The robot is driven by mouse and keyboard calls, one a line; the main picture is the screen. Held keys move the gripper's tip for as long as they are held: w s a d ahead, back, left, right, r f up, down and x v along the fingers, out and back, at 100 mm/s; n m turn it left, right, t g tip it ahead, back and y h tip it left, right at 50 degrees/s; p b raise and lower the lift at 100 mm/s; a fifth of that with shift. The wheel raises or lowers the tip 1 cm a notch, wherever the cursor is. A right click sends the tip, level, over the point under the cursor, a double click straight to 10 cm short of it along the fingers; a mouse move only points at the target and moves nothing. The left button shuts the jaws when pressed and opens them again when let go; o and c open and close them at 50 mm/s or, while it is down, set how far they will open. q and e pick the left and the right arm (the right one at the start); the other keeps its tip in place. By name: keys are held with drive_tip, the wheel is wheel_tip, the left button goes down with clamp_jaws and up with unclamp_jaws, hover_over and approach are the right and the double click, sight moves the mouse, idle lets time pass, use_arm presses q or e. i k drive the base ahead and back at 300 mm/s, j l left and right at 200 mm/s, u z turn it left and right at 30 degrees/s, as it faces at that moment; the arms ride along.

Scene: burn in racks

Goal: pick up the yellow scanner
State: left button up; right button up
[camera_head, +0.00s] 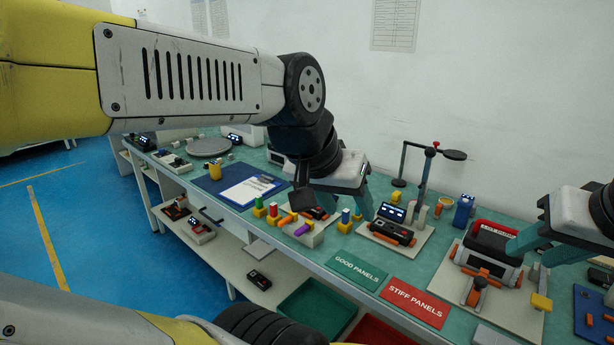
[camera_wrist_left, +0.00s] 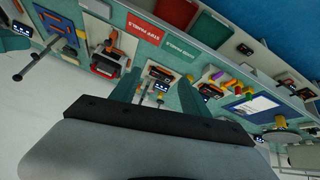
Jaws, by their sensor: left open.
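I cannot tell for sure which thing is the yellow scanner. Small yellow pieces stand in and around a rack of coloured tools (camera_head: 306,236), and a yellow block (camera_head: 396,197) is behind a dark device with orange parts (camera_head: 393,232). A yellow cup-like thing (camera_head: 215,171) stands at the far left of the bench. My left gripper (camera_head: 335,204) is open and empty above the bench, between the rack and the dark device. Its spread fingers (camera_wrist_left: 158,98) also show in the left wrist view.
A green panel mat (camera_head: 357,270) and a red one (camera_head: 418,302) lie along the front edge. A clipboard (camera_head: 247,191) lies on a blue mat at left. A stand with a raised arm (camera_head: 425,178) rises behind. A lower shelf (camera_head: 240,262) holds devices and trays.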

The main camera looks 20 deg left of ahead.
sight(214, 167)
drive_tip(key=i+j, duration=0.1)
drive_tip(key=j, duration=0.35)
drive_tip(key=i+j, duration=0.15)
drive_tip(key=j, duration=0.3)
drive_tip(key=i+j, duration=0.1)
drive_tip(key=j, duration=0.35)
drive_tip(key=i+j, duration=0.15)
drive_tip(key=j, duration=0.3)
drive_tip(key=i+j+u, duration=0.1)
drive_tip(key=j, duration=0.35)
drive_tip(key=i+j, duration=0.15)
drive_tip(key=j, duration=0.3)
drive_tip(key=i+j, duration=0.1)
drive_tip(key=j, duration=0.35)
drive_tip(key=i+j, duration=0.15)
drive_tip(key=j, duration=0.3)
